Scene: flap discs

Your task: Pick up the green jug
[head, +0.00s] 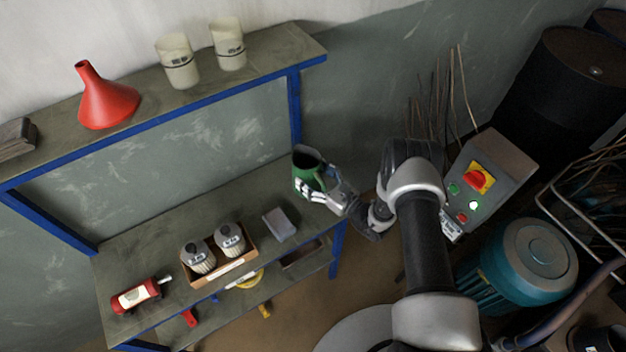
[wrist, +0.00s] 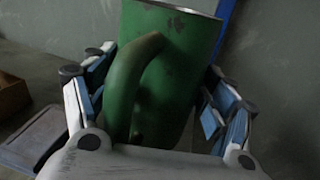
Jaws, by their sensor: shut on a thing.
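The green jug (head: 308,172) is at the right end of the workbench, with its dark open top facing up and tilted a little. My gripper (head: 322,188) comes from the right and is shut on the jug. In the wrist view the green jug (wrist: 180,70) fills the middle, with its curved handle toward the camera. The fingers of my gripper (wrist: 165,105) lie on both sides of the jug's body. I cannot tell whether the jug's base touches the bench; the lower part is hidden by the gripper.
The workbench (head: 165,235) holds a grey block (head: 279,222), a box (head: 250,262) with two canisters, and a red bottle (head: 137,296). The upper shelf (head: 200,92) carries a red funnel (head: 105,97) and two pale cups (head: 178,62). A control box (head: 490,180) stands close right of my arm.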

